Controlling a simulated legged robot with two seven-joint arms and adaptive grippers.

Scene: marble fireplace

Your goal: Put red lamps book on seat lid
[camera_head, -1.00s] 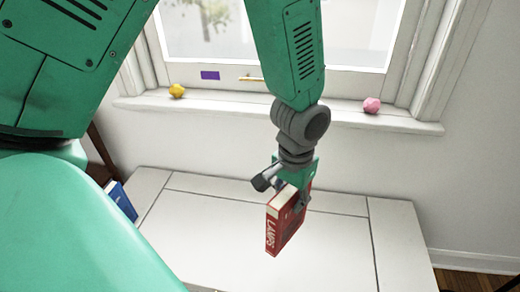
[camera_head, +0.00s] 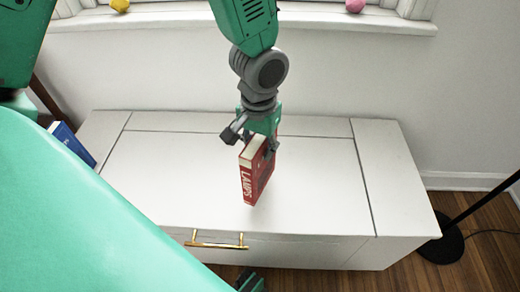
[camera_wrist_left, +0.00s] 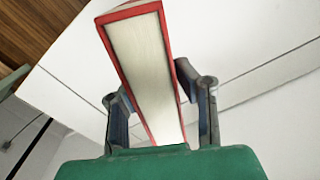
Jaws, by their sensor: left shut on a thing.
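The red lamps book (camera_head: 250,182) is upright, with white "LAMPS" lettering on its spine. My left gripper (camera_head: 255,142) is shut on its upper part, with one finger on each side. In the left wrist view the book (camera_wrist_left: 145,70) shows its cream page edges and red cover between the fingers (camera_wrist_left: 160,105). The book is over the white seat lid (camera_head: 160,175), right of its middle. I cannot tell whether its lower edge touches the lid. A small green and dark part of mine at the bottom edge may be my right gripper (camera_head: 250,282); its jaws are unclear.
A blue book (camera_head: 72,143) is at the bench's left end, partly hidden by my green body. A brass handle (camera_head: 216,242) is on the bench front. A black lamp-like stand (camera_head: 442,248) stands on the wooden floor at right. The lid around the red book is clear.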

